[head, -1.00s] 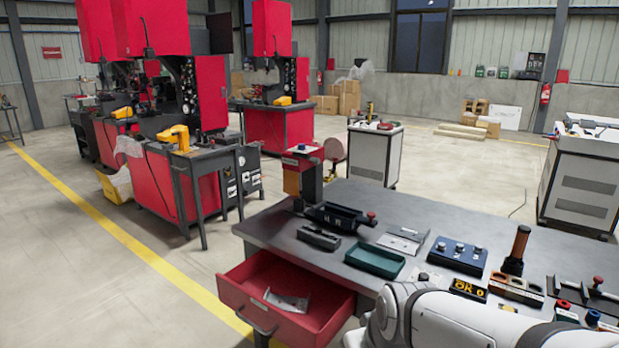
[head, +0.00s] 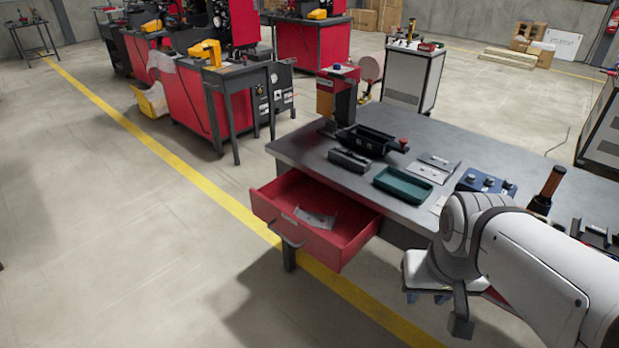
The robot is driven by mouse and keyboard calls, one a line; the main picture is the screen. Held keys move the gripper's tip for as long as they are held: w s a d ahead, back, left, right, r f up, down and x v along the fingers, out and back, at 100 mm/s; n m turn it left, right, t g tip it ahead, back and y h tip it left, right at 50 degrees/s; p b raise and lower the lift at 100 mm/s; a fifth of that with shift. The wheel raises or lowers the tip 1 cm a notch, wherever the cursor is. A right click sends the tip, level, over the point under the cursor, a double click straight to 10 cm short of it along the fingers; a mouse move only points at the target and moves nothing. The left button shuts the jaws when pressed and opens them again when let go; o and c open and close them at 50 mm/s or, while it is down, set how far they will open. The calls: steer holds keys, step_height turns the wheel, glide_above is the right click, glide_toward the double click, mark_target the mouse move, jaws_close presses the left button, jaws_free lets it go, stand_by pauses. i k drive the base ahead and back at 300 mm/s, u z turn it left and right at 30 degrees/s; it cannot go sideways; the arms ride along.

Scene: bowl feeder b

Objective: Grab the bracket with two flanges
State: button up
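A grey metal bracket (head: 315,218) lies inside the open red drawer (head: 318,241) at the front of the bench. It has a flat plate and raised edges, but its flanges are too small to count. Another light grey metal piece (head: 433,167) lies flat on the bench top, right of centre; its flanges are also unclear. My white arm fills the lower right. The part of my gripper (head: 461,318) that shows hangs in front of the bench, to the right of the drawer and apart from both pieces. Its opening cannot be made out.
The grey bench (head: 390,133) carries a green tray (head: 402,184), a dark block (head: 350,160), a black bin (head: 368,141) and a blue button box (head: 486,181). My arm hides part of its right side. The floor left of the drawer is clear.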

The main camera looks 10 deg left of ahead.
mark_target(328, 223)
steer(key=u, duration=0.4)
steer(key=k, duration=1.35)
steer(key=u, duration=0.85)
steer(key=i, duration=2.75)
steer(key=z, duration=1.1)
steer(key=i, duration=0.45)
steer(key=z, duration=0.05)
steer(key=k, duration=0.6)
steer(key=z, duration=0.25)
